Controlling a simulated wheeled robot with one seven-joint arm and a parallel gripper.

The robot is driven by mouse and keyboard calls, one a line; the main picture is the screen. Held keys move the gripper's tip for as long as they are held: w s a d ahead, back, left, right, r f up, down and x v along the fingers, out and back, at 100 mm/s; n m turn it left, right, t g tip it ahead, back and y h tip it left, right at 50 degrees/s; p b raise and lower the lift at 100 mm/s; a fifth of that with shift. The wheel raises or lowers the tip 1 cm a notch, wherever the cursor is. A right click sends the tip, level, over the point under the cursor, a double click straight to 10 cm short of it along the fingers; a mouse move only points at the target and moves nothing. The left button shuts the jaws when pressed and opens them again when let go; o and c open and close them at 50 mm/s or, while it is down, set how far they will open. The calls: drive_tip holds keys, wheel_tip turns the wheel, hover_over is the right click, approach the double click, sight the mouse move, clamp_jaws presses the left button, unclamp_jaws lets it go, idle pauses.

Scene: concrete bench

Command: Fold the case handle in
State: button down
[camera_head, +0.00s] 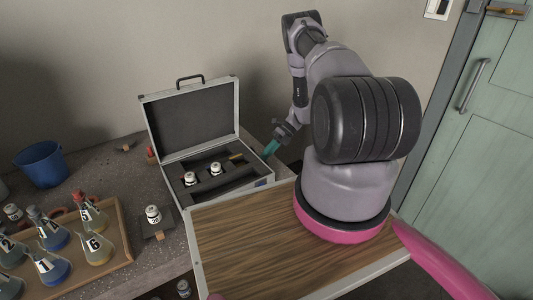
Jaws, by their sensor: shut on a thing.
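The open case (171,159) stands on the bench with its grey-lined lid raised against the wall side. Its dark handle (190,78) sticks up from the top edge of the lid. My gripper (277,140) is to the right of the case, level with the lid's lower part and well apart from the handle. The jaws are small and partly hidden, so the grip itself is hard to see.
White-capped vials (190,179) sit in the case's dark insert. A wooden tray (122,232) with several numbered flasks stands at left. A vial (153,214) stands on a dark pad beside it. A blue bucket (41,164) is at the back left. A green door (475,150) is at right.

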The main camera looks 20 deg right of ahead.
drive_tip(key=y, duration=0.2)
drive_tip(key=f+y, duration=0.1)
drive_tip(key=shift+s+a+f+g, duration=0.1)
drive_tip(key=shift+a+g, duration=0.15)
drive_tip(key=shift+g, duration=0.05)
drive_tip(key=shift+a+f+y, duration=0.15)
drive_tip(key=shift+y, duration=0.45)
drive_tip(key=shift+a+f+y, duration=0.1)
drive_tip(key=shift+a+y, duration=0.05)
drive_tip(key=shift+y, duration=0.45)
drive_tip(key=c, duration=0.9)
unclamp_jaws()
drive_tip(key=v, duration=1)
drive_tip(key=shift+d, duration=0.3)
drive_tip(key=shift+w+r, duration=0.15)
drive_tip(key=shift+w, duration=0.1)
